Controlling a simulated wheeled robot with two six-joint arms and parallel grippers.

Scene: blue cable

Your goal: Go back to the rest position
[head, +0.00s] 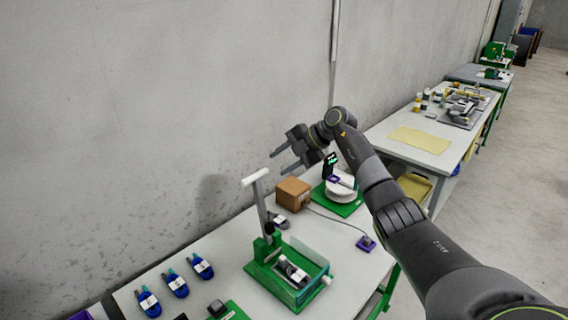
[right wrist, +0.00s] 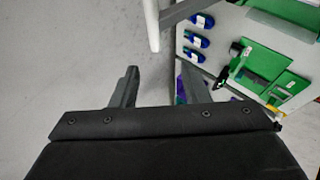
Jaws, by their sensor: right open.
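My right gripper (head: 279,164) is open and empty. It is held in the air above the far side of the table, near the grey wall and higher than the white-handled lever of the green fixture. In the right wrist view its two fingers (right wrist: 160,76) stand wide apart with nothing between them. Several blue labelled pieces (head: 176,286) lie in a row at the near left of the table, well away from the gripper; they also show in the right wrist view (right wrist: 196,41). My left gripper is not in view.
A green press fixture (head: 262,270) with an upright white-handled lever (head: 255,177) stands mid-table. A brown box (head: 293,194) and a green-based device with a white round part (head: 341,193) are behind it. Another table (head: 450,157) with a yellow sheet (head: 419,140) stands beyond, at right.

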